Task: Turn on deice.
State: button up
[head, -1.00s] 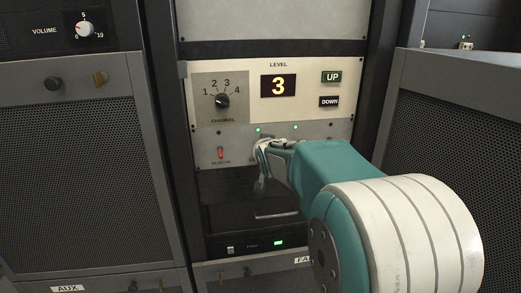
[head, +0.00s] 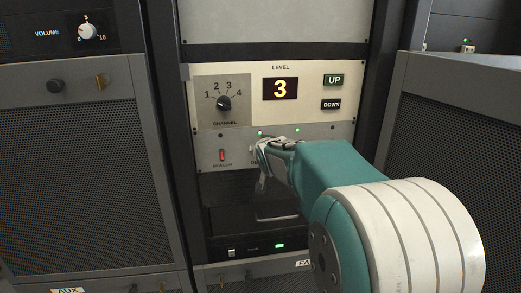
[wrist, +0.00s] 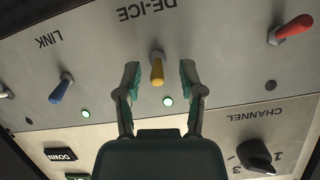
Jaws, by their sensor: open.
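The DE-ICE switch is a yellow toggle (wrist: 157,70) on a grey panel strip (wrist: 215,60), and its label shows upside down in the wrist view. My gripper (wrist: 160,76) is open, with one finger on each side of the yellow toggle and a visible gap to both. A lit green lamp (wrist: 168,101) shows beside this toggle. In the head view my gripper (head: 259,163) is at the strip below the level display and hides the yellow toggle.
A blue LINK toggle (wrist: 61,90) with a lit green lamp and a red toggle (wrist: 292,28) with a dark lamp flank it. The channel knob (head: 223,103), level display (head: 280,89), UP button (head: 333,80) and DOWN button (head: 331,104) are above in the head view.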

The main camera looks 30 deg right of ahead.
jog(key=v, duration=0.7)
jog(key=shift+s, duration=0.2)
dwell(0.4)
jog(key=shift+a, duration=0.2)
jog(key=s+a+f+n+g+y, duration=0.1)
jog(key=s+a+f+g, duration=0.1)
jog(key=s+a, duration=0.3)
jog(key=s+a+f+n+g+y, duration=0.1)
jog(key=s+a+f, duration=0.3)
jog(key=s, duration=0.9)
jog(key=s+a+f+n+g+y, duration=0.1)
jog(key=s+a+f+n+g, duration=0.2)
jog(key=s, duration=0.6)
jog(key=a+f+g, duration=0.1)
jog(key=a, duration=0.1)
jog(key=shift+s+a+f+y, duration=0.2)
jog(key=shift+s+a+y, duration=0.1)
jog(key=shift+s+a, duration=0.1)
